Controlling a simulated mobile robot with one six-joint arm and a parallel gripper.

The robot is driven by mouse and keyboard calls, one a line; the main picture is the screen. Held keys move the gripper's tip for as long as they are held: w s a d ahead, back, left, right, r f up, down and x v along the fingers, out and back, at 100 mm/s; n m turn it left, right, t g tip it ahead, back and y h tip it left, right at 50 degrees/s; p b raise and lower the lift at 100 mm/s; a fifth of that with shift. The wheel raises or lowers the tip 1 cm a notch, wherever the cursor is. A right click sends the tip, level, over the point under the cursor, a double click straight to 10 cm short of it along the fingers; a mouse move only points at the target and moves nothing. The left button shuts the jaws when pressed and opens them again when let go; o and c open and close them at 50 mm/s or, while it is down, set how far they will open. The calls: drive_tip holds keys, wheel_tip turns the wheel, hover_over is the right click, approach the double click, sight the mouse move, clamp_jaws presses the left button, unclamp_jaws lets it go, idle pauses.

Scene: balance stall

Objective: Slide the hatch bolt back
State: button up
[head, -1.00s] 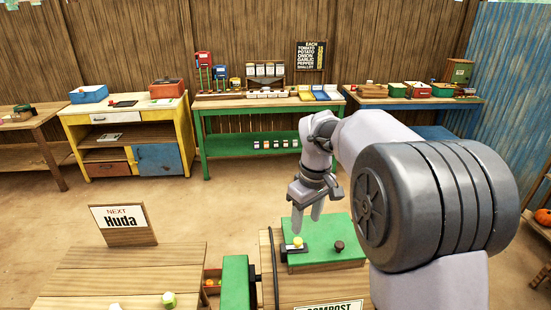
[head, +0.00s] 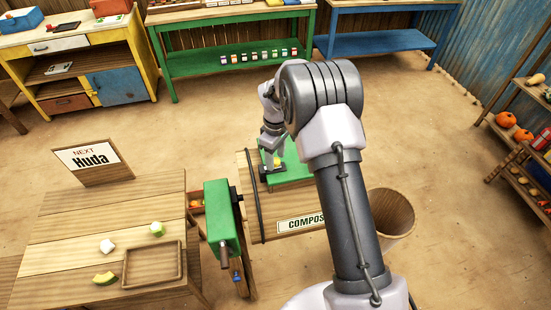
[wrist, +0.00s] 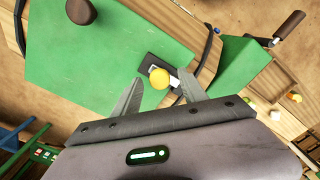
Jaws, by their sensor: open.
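The green hatch lid (head: 298,178) lies on the wooden compost box (head: 262,225); it fills much of the wrist view (wrist: 95,60). Its bolt has a yellow ball knob (wrist: 159,78), a pale bar (wrist: 174,82) and a dark plate (wrist: 149,66) at the lid's edge. My gripper (wrist: 161,77) is open, with one finger on either side of the yellow knob in the wrist view. I cannot tell whether a finger touches it. In the head view my gripper (head: 275,152) is over the bolt and partly hides it. A brown knob (wrist: 80,11) stands elsewhere on the lid.
A green box with a crank (head: 222,218) stands left of the compost box. A wooden table (head: 75,225) with a tray (head: 152,266) and food pieces lies further left. A round wooden tub (head: 390,215) stands right. A dark cord (head: 252,190) runs along the box.

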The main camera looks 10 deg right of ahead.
drive_tip(key=shift+f, duration=0.2)
clamp_jaws()
idle(1.3)
